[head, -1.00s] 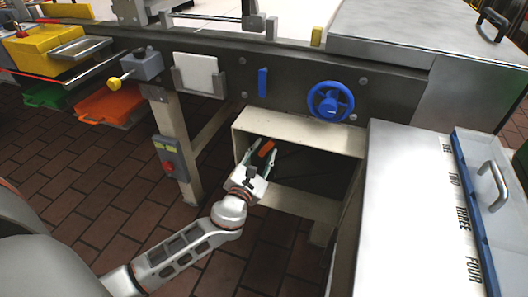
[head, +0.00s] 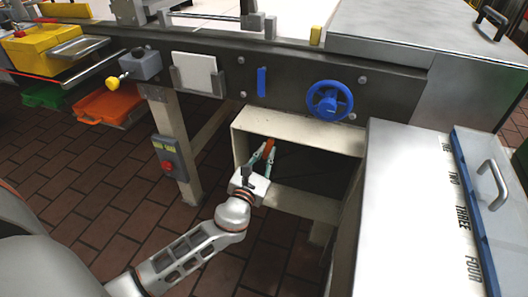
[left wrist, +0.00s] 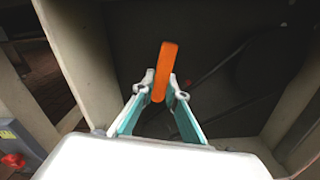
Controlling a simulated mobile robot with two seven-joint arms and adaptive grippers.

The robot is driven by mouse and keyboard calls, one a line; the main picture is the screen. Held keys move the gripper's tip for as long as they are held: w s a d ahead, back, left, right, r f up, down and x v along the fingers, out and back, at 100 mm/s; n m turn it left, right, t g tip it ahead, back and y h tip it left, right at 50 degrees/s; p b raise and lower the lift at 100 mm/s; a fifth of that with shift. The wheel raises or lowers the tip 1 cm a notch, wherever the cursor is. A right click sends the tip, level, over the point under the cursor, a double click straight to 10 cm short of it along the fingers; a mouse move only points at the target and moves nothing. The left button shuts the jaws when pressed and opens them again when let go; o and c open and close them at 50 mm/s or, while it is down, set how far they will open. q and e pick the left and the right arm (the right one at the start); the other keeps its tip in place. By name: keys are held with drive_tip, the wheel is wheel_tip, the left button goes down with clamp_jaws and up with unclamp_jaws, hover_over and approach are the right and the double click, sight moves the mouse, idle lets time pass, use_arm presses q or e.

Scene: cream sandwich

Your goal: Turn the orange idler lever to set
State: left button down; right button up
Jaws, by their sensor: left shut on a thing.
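The orange idler lever (head: 268,146) is in the open cream-coloured bay under the machine's side rail. It also shows in the left wrist view (left wrist: 165,68), standing nearly upright in the picture and leaning slightly right at the top. My left gripper (head: 266,156) is at the bay's opening, shut on the lever. In the left wrist view its two teal-edged fingers (left wrist: 160,92) stand on either side of the lever's lower end. The lever's pivot is hidden. My right gripper does not show.
The cream bay frame (head: 300,132) surrounds the gripper on top and sides. A blue handwheel (head: 330,100) and a blue handle (head: 262,82) are on the rail above. A grey switch box (head: 170,157) with a red button is on the leg at left. A metal cabinet (head: 410,190) stands at right.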

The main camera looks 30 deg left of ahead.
use_arm(q)
drive_tip(key=shift+d+f+n, duration=0.1)
drive_tip(key=shift+d+n, duration=0.3)
drive_tip(key=shift+n, duration=0.5)
drive_tip(key=shift+w+d+n, duration=0.15)
drive_tip(key=shift+d+n, duration=0.05)
drive_tip(key=shift+n, duration=0.3)
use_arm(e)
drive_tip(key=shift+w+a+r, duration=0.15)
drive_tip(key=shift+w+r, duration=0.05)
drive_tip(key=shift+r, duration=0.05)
use_arm(q)
drive_tip(key=c, duration=2)
unclamp_jaws()
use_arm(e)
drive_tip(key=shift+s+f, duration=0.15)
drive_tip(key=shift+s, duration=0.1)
